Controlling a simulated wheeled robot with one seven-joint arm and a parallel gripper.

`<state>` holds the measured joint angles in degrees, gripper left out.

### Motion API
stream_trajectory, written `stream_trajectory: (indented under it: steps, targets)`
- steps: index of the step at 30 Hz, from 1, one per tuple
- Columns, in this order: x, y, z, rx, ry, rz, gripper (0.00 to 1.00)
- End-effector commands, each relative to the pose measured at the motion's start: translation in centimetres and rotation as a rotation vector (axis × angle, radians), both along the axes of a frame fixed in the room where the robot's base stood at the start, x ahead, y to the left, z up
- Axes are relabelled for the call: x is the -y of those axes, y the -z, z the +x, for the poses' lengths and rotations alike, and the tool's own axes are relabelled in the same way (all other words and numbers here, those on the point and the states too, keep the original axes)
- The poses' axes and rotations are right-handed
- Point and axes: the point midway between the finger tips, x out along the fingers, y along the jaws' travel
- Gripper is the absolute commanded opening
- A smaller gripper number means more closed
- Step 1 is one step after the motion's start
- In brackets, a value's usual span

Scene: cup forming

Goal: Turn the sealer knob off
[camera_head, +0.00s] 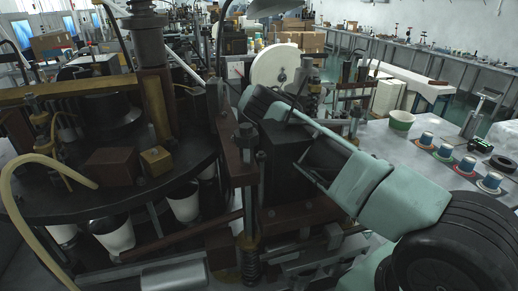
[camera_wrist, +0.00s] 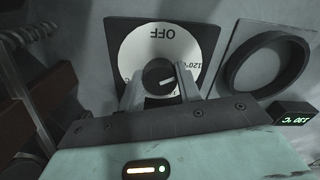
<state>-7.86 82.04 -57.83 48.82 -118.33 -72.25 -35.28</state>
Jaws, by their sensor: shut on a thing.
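In the wrist view, the sealer knob (camera_wrist: 159,75) is a small dark knob with a pale pointer line. It sits at the middle of a white round dial (camera_wrist: 137,52) on a dark square plate. The dial reads OFF, upside down, at its top edge, and 120°C shows at the sides. The pointer line lies nearly level in the picture, not toward OFF. My gripper (camera_wrist: 161,83) has its two grey fingers on either side of the knob, shut on it. In the head view my arm covers this area, and the knob and fingertips are hidden.
A dark round recessed ring (camera_wrist: 264,67) is right of the dial, with a green lit display (camera_wrist: 293,122) below it. In the head view, a dark machine turntable with white cups (camera_head: 115,235) stands at left. Several cups on coloured discs (camera_head: 467,165) stand on the right table.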

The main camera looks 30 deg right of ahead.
Motion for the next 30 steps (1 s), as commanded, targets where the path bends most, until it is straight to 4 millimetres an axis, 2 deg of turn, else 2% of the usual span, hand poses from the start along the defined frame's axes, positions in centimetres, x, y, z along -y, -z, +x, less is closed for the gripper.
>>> stream_trajectory:
  steps: [21,30]
  targets:
    - [0.02,-0.27,0.18,0.007,-0.677,-0.002,0.11]
    - [0.03,-0.27,0.18,0.006,-0.913,-0.003,0.11]
